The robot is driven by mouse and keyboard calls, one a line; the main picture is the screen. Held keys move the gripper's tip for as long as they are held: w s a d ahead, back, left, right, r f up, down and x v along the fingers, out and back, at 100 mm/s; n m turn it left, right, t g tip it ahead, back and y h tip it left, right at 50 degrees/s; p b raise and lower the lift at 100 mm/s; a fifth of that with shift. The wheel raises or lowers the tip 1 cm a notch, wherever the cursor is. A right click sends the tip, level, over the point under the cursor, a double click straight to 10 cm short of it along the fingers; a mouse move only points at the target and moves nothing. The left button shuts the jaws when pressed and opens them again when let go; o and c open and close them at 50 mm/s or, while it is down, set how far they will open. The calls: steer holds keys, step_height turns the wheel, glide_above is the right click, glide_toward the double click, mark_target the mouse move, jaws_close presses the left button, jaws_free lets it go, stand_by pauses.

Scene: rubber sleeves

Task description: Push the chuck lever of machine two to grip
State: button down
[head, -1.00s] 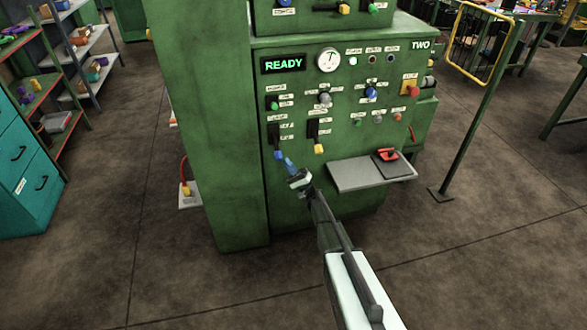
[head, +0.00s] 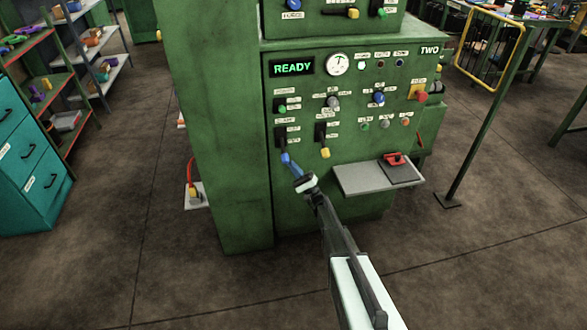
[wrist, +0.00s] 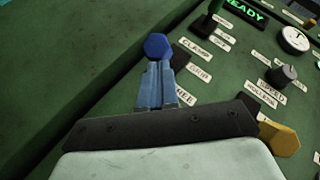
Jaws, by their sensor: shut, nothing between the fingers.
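The green machine marked TWO (head: 340,130) stands in front of me with its panel lit READY. On its lower left a lever with a blue knob (head: 285,157) hangs down from a black slot plate. In the wrist view the blue knob (wrist: 157,46) lies just beyond my blue fingertips; labels beside it include one that looks like CLAMP, and the others are partly hidden. My gripper (head: 293,170) is shut and empty, its fingertips at the knob, touching or almost touching it. The gripper (wrist: 154,85) hides the lower labels partly.
A lever with a yellow knob (head: 325,153) hangs to the right, and its knob also shows in the wrist view (wrist: 280,139) close beside my gripper body. A grey shelf (head: 360,180) with a red-handled item juts out at right. Open floor lies in front.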

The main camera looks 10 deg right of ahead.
step_height(320, 180, up, 12)
steer(key=s+m+g+h, duration=0.1)
steer(key=s+m+h, duration=0.1)
steer(key=m+h, duration=0.7)
steer(key=shift+s+g+h, duration=0.25)
steer(key=shift+g+h, duration=0.05)
steer(key=shift+h, duration=0.1)
stand_by(0.3)
steer(key=shift+r, duration=0.1)
stand_by(0.4)
